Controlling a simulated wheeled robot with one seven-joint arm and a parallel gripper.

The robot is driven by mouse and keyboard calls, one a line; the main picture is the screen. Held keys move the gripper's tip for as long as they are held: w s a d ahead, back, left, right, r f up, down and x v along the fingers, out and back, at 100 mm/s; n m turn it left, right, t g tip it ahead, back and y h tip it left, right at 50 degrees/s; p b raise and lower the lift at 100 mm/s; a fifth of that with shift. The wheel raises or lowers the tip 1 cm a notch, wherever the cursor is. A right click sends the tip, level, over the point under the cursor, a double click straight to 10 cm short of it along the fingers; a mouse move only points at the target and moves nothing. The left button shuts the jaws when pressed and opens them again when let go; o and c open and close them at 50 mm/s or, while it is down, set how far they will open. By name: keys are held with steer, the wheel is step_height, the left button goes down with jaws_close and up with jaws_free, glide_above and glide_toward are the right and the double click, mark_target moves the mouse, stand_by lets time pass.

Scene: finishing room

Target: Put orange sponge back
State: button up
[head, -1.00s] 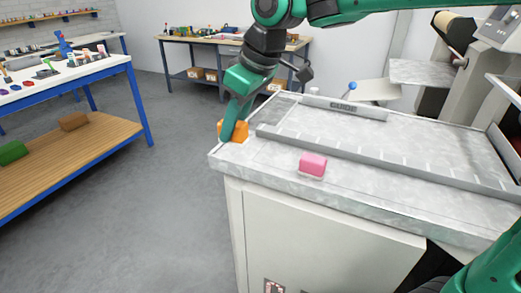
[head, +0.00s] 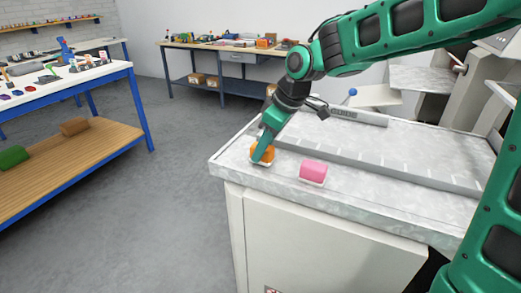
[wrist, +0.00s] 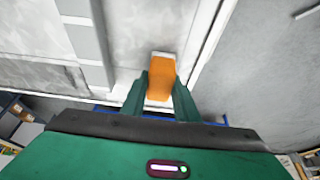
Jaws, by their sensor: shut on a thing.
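The orange sponge (head: 262,152) is between the fingers of my gripper (head: 259,158), over the left front part of the grey metal worktop (head: 230,163). In the wrist view the sponge (wrist: 160,79) shows between both fingers of my gripper (wrist: 160,92), which are shut on it. A pale layer shows at its end. I cannot tell whether the sponge touches the worktop or is just above it. A pink sponge (head: 313,172) with a pale base lies on the worktop a little to the right, apart from the orange one.
A long metal guide bar (head: 375,166) crosses the worktop behind the sponges, and a block marked "GUIDE" (head: 352,115) sits farther back. A blue-framed table (head: 100,73) stands at left, with green (head: 13,157) and brown (head: 74,126) blocks on its lower shelf.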

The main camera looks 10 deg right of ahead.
steer(key=shift+f, duration=0.25)
steer(key=o, duration=0.9)
steer(key=shift+r, duration=0.15)
steer(key=v, duration=1.2)
steer(key=shift+d, duration=0.1)
steer(key=shift+s, duration=0.1)
